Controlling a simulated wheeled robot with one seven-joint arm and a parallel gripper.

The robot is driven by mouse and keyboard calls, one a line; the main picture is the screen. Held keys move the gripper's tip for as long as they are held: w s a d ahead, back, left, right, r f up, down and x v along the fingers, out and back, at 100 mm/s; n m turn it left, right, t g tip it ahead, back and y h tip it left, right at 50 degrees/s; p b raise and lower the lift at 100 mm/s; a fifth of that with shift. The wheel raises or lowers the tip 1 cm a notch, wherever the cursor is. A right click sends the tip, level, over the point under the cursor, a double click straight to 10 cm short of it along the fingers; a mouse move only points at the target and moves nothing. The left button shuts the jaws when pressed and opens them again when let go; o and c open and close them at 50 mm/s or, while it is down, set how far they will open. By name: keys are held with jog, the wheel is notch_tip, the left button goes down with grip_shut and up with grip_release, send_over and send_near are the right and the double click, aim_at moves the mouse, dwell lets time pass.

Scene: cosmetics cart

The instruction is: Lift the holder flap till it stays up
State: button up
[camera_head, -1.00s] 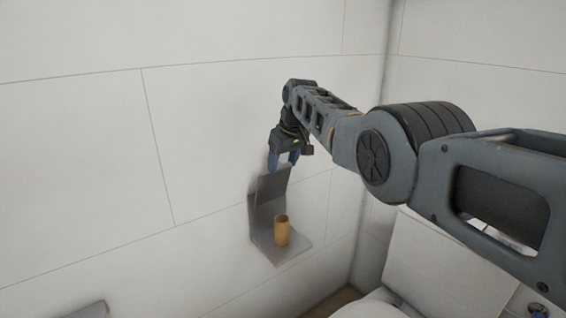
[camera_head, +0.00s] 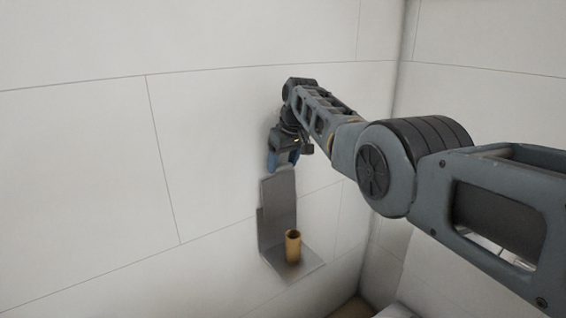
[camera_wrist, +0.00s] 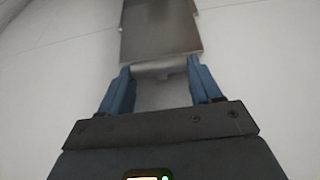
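The grey metal holder is fixed to the tiled wall. Its flap (camera_head: 279,203) stands up, close to the wall, above the flat lower shelf (camera_head: 283,272). The flap plate also shows at the top of the wrist view (camera_wrist: 160,28). My gripper (camera_head: 283,166) is just above the flap's upper edge, pointing down. In the wrist view my gripper (camera_wrist: 160,70) has its blue fingers spread apart, with the near edge of the metal plate by their tips. Nothing is clamped between them. I cannot tell whether a fingertip touches the flap.
A tan cardboard roll (camera_head: 293,246) stands upright on the holder's shelf. The wall (camera_head: 80,170) is bare to the left. A room corner is to the right, with a white fixture (camera_head: 397,311) partly visible low down. My arm covers much of the right side.

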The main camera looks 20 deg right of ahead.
jog(key=shift+w+r, duration=0.15)
jog(key=shift+w, duration=0.05)
jog(key=o, duration=1.5)
jog(key=v, duration=0.7)
jog(key=shift+s+r, duration=0.2)
jog(key=shift+r, duration=0.1)
